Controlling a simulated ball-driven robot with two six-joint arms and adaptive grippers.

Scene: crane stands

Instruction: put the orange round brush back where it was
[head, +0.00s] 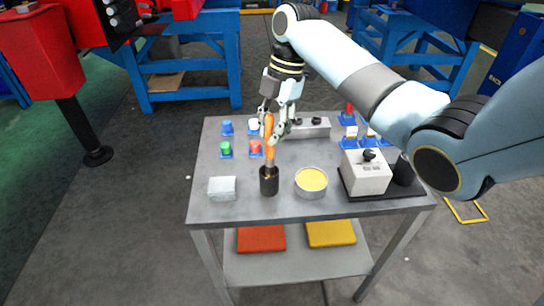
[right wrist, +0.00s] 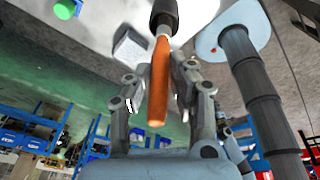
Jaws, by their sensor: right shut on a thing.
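The orange round brush (head: 269,135) stands nearly upright, orange handle up, over the black cylindrical holder (head: 269,182) on the grey table. Its grey lower part meets the holder's top; how deep it sits is hidden. My right gripper (head: 270,131) is shut on the orange handle from above. In the right wrist view the orange brush (right wrist: 158,85) lies between the fingers of my right gripper (right wrist: 158,90), with its grey neck at the mouth of the black holder (right wrist: 163,12). My left gripper is not in view.
On the table (head: 235,208), a silver block (head: 222,188) stands left of the holder and a yellow-topped round tin (head: 311,183) right of it. A grey box with a black knob (head: 366,172) stands farther right. Small coloured pieces on blue bases (head: 226,149) stand behind.

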